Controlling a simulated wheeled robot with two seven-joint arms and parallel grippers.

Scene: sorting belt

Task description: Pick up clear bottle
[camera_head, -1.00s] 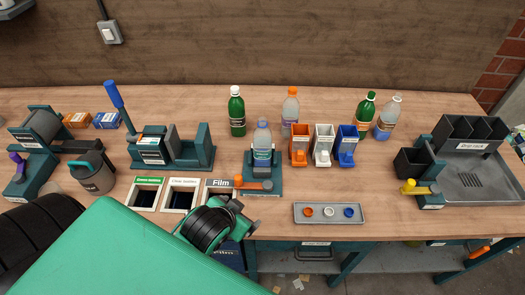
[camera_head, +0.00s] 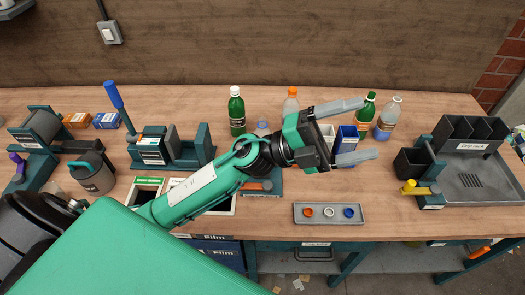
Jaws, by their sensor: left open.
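A clear bottle with a pale cap (camera_head: 387,118) stands upright at the back right, beside a green bottle (camera_head: 364,112). Another clear bottle with an orange cap (camera_head: 291,101) stands at the back middle, its lower part hidden behind my arm. A third clear bottle with a blue cap (camera_head: 262,126) is mostly hidden by my arm, only its top showing. My left gripper (camera_head: 368,128) is open and empty. Its fingers point right, towards the clear bottle at the back right, and appear above the coloured bins. My right gripper is not in view.
A green bottle with a white cap (camera_head: 237,112) stands at back left of my arm. A white bin (camera_head: 327,133) and a blue bin (camera_head: 346,138) are partly covered by the gripper. A grey tray of caps (camera_head: 329,221) lies in front. The drip rack (camera_head: 480,170) stands at right.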

